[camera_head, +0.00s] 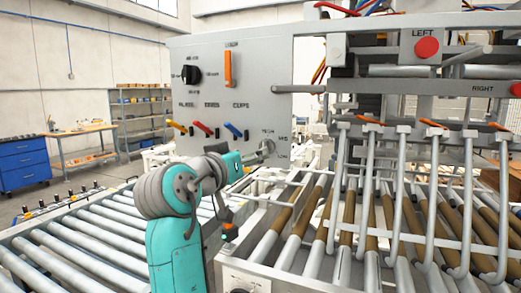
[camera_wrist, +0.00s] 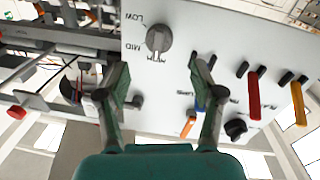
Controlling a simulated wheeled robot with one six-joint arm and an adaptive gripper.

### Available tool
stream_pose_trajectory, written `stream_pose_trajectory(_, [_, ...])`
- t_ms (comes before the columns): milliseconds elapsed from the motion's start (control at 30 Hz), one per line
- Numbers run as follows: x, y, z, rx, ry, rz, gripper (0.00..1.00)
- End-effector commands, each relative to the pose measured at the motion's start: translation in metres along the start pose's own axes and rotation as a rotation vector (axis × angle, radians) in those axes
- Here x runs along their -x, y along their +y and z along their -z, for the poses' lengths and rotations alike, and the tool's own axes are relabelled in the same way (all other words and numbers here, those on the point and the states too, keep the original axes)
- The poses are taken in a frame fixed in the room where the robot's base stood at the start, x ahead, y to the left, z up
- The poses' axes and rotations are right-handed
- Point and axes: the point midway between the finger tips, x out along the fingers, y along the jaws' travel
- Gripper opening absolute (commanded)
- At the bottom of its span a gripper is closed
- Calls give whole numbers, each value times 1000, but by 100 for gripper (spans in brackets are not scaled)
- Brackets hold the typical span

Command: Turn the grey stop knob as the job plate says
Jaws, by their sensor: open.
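The grey knob (camera_wrist: 159,38) sits on the light panel (camera_wrist: 205,30) in the wrist view. LOW and MID are lettered beside it, and another label is too blurred to read. In the head view the knob (camera_head: 267,147) is at the panel's lower right, partly behind my gripper. My gripper (camera_wrist: 159,72) is open and empty, its two fingers apart on either side of the knob's line, with the knob beyond the tips. In the head view my gripper (camera_head: 252,157) is close to the panel. Contact cannot be told. No readable job plate shows.
The panel also bears a black knob (camera_head: 190,75), an orange handle (camera_head: 229,68), and yellow (camera_head: 177,127), red (camera_head: 202,129) and blue (camera_head: 233,131) levers. A grey bar (camera_head: 298,89) sticks out above. Roller conveyors (camera_head: 90,235) lie left and right of my arm.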

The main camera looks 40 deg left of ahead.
Motion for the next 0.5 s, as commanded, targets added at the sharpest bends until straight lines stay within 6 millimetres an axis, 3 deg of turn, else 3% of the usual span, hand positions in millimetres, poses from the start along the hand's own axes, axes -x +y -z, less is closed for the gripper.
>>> stream_pose_trajectory(300, [-54,1,0,1,-1,-1,67])
stream_pose_trajectory(500, [-69,0,0,0,0,1,67])
